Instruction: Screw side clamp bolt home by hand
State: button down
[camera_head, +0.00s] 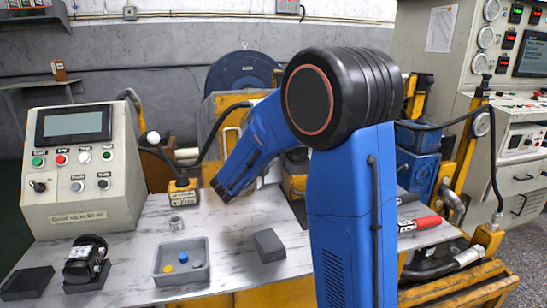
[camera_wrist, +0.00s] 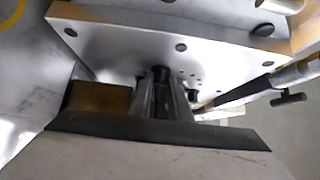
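In the wrist view, what look like the two narrow fingers of my gripper (camera_wrist: 163,88) stand close together, upright against the lower edge of a pale metal plate (camera_wrist: 110,38). A dark shape shows between them, with a dark round end at the top. I cannot tell whether it is the side clamp bolt, a hole or a gap, or whether the fingers grip it. No bolt can be picked out for sure in either view. In the head view my blue arm reaches behind itself to the back of the bench, and its gripper is hidden.
On the bench (camera_head: 130,262) are a grey tray (camera_head: 180,278) with small yellow and blue parts, a dark grey block (camera_head: 269,246), a small motor (camera_head: 86,260), a metal ring (camera_head: 176,224) and a control box (camera_head: 82,170). In the wrist view a dark-handled rod (camera_wrist: 250,92) lies right of the fingers.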

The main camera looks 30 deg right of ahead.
jog(key=shift+r, duration=0.1)
jog(key=shift+d+r+m+g+y, duration=0.1)
jog(key=shift+r+m+g+y, duration=0.15)
jog(key=shift+m+y, duration=0.75)
jog(key=shift+d+r+m+g+y, duration=0.15)
jog(key=shift+m+g+y, duration=0.2)
jog(key=shift+m+y, duration=0.6)
jog(key=shift+a+y, duration=0.1)
jog(key=shift+y, duration=0.25)
jog(key=c, duration=1.6)
grip_release()
jog(key=shift+c, duration=0.2)
jog(key=v, duration=1.7)
jog(key=shift+a, duration=0.25)
jog(key=shift+s, duration=0.15)
